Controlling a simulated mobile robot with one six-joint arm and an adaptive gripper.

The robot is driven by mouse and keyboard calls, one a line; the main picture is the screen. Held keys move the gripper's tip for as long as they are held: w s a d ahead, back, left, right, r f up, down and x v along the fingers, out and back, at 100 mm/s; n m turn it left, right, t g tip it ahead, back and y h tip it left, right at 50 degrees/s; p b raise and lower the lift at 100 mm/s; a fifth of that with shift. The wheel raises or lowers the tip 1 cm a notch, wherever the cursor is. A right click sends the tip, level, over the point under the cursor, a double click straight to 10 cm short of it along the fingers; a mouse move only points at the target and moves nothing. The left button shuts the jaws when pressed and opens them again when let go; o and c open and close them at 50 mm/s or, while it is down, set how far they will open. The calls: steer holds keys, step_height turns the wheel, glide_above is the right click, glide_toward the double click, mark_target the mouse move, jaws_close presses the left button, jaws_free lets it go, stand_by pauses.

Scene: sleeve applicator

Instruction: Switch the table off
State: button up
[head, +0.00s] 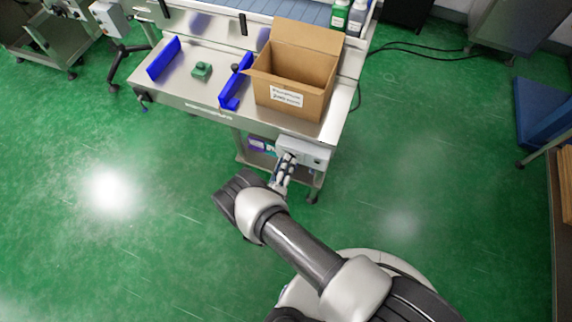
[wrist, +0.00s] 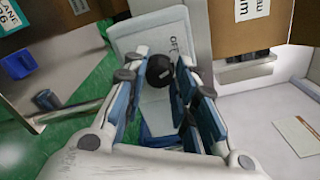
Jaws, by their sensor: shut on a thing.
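The steel table (head: 185,95) stands at the top middle of the head view. A light grey control box (head: 312,152) is fixed under its front right edge. In the wrist view, the box's pale face (wrist: 135,40) carries a black round knob (wrist: 160,70), with partly readable lettering that looks like "OFF" beside it. My gripper (head: 288,163) is at the front of the control box. In the wrist view, its fingers (wrist: 162,62) are on both sides of the knob and shut on it. The knob's pointer position cannot be told.
An open cardboard box (head: 295,80) stands on the table, beside blue guides (head: 236,82) and a small green object (head: 202,70). Green and grey bottles (head: 348,15) stand behind. A purple item (head: 258,144) sits under the table. The green floor (head: 110,240) is clear to the left.

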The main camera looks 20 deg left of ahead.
steer(key=shift+f+n, duration=0.1)
steer(key=shift+n, duration=2.1)
steer(key=o, duration=1.1)
steer(key=shift+c, duration=0.2)
steer(key=shift+s, duration=0.1)
steer(key=s, duration=1.1)
steer(key=shift+s+a, duration=0.4)
steer(key=shift+w, duration=0.1)
